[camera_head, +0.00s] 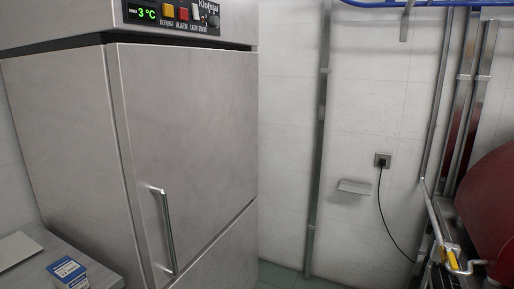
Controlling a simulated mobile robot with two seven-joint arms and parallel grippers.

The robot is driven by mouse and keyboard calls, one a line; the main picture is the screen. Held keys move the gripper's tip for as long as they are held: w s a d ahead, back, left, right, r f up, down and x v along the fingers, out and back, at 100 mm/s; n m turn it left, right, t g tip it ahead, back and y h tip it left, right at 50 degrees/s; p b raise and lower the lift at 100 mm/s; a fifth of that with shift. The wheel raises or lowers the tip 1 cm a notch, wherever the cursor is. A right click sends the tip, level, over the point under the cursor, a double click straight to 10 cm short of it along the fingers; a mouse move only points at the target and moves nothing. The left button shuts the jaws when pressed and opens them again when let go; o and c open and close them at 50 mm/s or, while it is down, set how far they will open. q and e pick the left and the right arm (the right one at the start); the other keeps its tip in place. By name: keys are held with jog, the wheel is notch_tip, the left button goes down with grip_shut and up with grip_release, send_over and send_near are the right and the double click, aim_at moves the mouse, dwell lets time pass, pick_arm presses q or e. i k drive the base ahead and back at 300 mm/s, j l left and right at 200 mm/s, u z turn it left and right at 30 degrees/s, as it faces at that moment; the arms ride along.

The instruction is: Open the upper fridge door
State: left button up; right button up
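The fridge is a tall stainless steel cabinet at the left of the head view. Its upper door (195,130) is shut, flush with the frame. A vertical bar handle (167,230) sits low on the door, near its left edge. A control panel (178,14) above the door shows a green 3 °C reading with coloured buttons. Below the upper door, a slanting seam separates it from a lower panel (228,262). Neither of my grippers shows in this view.
A counter (105,277) at the lower left holds a blue and white box (68,272) close to the fridge's side. A white wall with a metal post (318,150) and a socket (382,160) stands at the right. Red equipment (490,205) with pipes is at the far right.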

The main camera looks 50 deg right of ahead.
aim_at(186, 118)
jog(key=z, duration=1.4)
